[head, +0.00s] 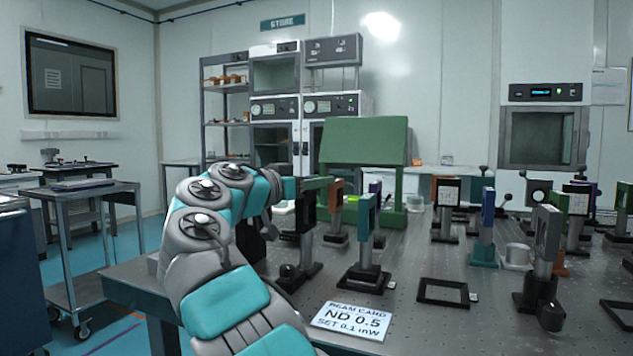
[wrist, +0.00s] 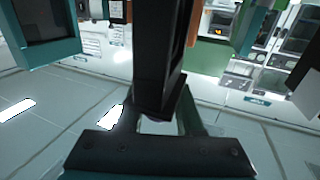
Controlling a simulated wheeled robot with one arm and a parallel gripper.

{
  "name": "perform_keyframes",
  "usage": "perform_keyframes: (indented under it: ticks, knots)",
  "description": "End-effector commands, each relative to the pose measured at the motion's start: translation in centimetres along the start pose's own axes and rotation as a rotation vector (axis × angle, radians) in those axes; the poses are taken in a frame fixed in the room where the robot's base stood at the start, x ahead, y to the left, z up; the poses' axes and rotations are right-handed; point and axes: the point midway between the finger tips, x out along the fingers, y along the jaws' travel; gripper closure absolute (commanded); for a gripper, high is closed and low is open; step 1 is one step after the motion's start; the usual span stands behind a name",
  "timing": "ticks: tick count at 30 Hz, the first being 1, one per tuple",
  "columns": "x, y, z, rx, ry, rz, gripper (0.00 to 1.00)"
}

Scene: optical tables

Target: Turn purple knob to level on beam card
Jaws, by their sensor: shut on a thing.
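My gripper (head: 291,188) is at the upper left side of a dark upright mount (head: 307,222) on the optical table. In the wrist view my gripper (wrist: 158,112) is shut at this dark mount (wrist: 158,50), which fills the middle of the picture. The white beam card (head: 352,320) lies at the table's front and reads "BEAM CARD", "ND 0.5" and "SET 0.1", with a unit hard to read.
A blue-framed mount (head: 366,235) stands just right of the held mount. An orange mount (head: 336,205) and a green panel (head: 362,143) are behind. A flat black frame (head: 443,292) and a grey mount (head: 543,260) are to the right. Bare table shows between them.

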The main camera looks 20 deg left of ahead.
Motion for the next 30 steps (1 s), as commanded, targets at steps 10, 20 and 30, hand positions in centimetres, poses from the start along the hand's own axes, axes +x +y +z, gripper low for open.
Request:
perform_keyframes:
  ticks: [10, 20, 30]
  knots:
    - [0.12, -0.04, 0.56, 0.004, 0.001, -0.085, 1.0]
    - [-0.02, -0.64, 0.17, -0.002, 0.0, -0.18, 1.0]
    - [-0.05, -0.66, 0.1, -0.002, -0.001, -0.18, 0.53]
